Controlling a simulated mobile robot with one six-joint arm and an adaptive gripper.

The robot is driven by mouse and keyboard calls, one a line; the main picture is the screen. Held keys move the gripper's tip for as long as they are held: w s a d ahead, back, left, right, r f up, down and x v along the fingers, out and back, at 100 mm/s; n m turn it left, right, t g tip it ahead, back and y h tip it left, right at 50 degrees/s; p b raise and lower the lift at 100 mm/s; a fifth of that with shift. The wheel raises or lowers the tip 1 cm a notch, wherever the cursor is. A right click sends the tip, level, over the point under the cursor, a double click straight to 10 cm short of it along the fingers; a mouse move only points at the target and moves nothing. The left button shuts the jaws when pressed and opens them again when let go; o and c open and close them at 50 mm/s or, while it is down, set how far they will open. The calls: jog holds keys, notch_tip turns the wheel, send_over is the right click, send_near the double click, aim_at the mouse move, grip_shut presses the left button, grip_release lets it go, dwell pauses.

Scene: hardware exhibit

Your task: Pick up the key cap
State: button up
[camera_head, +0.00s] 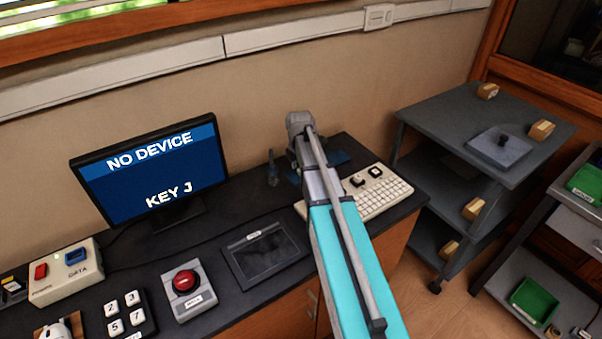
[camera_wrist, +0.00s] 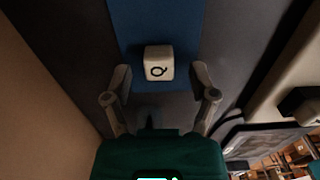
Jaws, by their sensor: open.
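The key cap (camera_wrist: 158,63) is a small white block marked with a "Q". In the wrist view it sits on a blue mat (camera_wrist: 156,18), ahead of my gripper (camera_wrist: 160,78). My gripper is open, with one finger to the left and one to the right of the cap. I see a gap on each side and cannot tell how far the fingertips reach along it.
A beige keyboard (camera_head: 385,199) lies right of my arm. A monitor (camera_head: 150,172) reading "NO DEVICE" and "KEY J" stands at left. A dark tablet (camera_head: 266,254), a red button box (camera_head: 189,290) and a number pad (camera_head: 124,316) are along the desk. The wall is close behind.

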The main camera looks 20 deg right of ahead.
jog(key=c, duration=0.8)
jog(key=shift+r, duration=0.15)
notch_tip(320, 180, up, 3)
jog(key=p, duration=0.3)
jog(key=shift+s+a+r+p, duration=0.75)
jog(key=shift+s+r+p, duration=0.9)
jog(key=shift+s, duration=0.55)
jog(key=shift+s+a+r+p, duration=0.8)
jog(key=shift+s+r+p, duration=0.85)
jog(key=shift+s, duration=0.55)
jog(key=shift+s+a+r+p, duration=0.75)
jog(key=shift+s+r+p, duration=0.9)
jog(key=shift+s, duration=0.55)
jog(key=shift+a+f, duration=0.1)
